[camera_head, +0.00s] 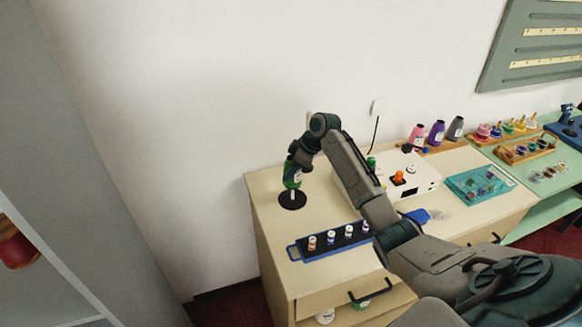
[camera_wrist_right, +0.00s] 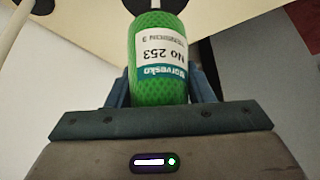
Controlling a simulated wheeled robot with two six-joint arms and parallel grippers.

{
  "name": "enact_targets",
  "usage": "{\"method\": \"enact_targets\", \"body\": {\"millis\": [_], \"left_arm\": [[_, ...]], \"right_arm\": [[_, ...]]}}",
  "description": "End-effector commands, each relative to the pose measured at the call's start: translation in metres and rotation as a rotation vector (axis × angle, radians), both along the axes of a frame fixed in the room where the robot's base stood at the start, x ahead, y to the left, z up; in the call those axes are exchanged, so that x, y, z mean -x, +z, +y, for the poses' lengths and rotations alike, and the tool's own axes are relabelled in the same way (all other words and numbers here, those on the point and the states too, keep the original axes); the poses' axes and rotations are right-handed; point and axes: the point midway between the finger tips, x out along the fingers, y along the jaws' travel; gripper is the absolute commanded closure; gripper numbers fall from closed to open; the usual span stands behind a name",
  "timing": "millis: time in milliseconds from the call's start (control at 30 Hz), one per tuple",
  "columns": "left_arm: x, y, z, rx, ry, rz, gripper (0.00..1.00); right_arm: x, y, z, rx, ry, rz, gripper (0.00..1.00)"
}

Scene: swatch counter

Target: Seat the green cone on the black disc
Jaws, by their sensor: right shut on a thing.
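My right gripper (camera_head: 294,162) is shut on the green cone (camera_head: 291,176), a spool with a white label. It holds the cone roughly upright over the black disc (camera_head: 288,204), at the left end of the counter. A short white piece shows between the cone's green lower end and the disc; I cannot tell whether it is a peg or part of the cone. In the right wrist view the cone (camera_wrist_right: 160,88) sits between the fingers with its label facing the camera, hiding much of the dark disc behind it. My left gripper is not in view.
A blue-edged tray (camera_head: 318,249) with several small spools lies in front of the disc. A white box (camera_head: 418,180) with an orange knob stands to the right, near a teal box (camera_head: 480,184). Several cones (camera_head: 437,132) stand at the back. The wall is close behind.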

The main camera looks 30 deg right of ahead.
Motion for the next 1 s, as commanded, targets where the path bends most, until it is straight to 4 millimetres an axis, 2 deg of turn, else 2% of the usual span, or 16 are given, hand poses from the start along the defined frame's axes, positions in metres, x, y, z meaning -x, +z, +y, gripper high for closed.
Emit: {"method": "enact_targets", "body": {"millis": [1000], "left_arm": [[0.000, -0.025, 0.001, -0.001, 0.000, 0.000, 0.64]], "right_arm": [[-0.001, -0.052, 0.000, 0.000, 0.000, -0.002, 0.78]]}}
